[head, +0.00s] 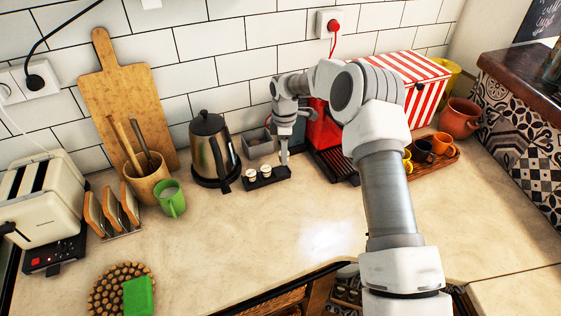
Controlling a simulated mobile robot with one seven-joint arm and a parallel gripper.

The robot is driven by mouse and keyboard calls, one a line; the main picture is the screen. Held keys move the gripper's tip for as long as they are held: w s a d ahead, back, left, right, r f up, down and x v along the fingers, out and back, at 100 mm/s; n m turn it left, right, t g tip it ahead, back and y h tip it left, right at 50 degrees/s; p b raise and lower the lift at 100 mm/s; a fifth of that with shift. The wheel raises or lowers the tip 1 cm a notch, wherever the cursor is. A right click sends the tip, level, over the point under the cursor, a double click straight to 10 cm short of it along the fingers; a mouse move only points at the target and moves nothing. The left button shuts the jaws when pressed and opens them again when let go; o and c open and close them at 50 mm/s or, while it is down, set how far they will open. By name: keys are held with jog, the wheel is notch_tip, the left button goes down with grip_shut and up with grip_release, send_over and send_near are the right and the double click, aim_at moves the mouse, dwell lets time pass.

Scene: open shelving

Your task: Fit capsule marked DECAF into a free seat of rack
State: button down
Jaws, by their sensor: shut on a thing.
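My gripper (284,160) points down over the right end of the rack. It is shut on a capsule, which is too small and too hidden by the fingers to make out. I cannot read any marking, DECAF or other, on the capsules. I cannot tell whether the held capsule touches the rack.
A kettle (209,150) stands left of the rack, and a grey box (258,143) behind it. A red machine (322,130) with a dark tray stands close on the right. A green mug (171,202) is further left. The counter (235,235) in front is clear.

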aim_at(281, 170)
jog(key=shift+w+a+f, duration=0.2)
jog(key=shift+a+f, duration=0.15)
jog(key=shift+a, duration=0.15)
jog(key=shift+f+p, duration=0.35)
jog(key=shift+f, duration=1.65)
jog(key=shift+f, duration=0.2)
jog(key=shift+c, duration=2.3)
grip_release()
jog(key=shift+r, duration=0.1)
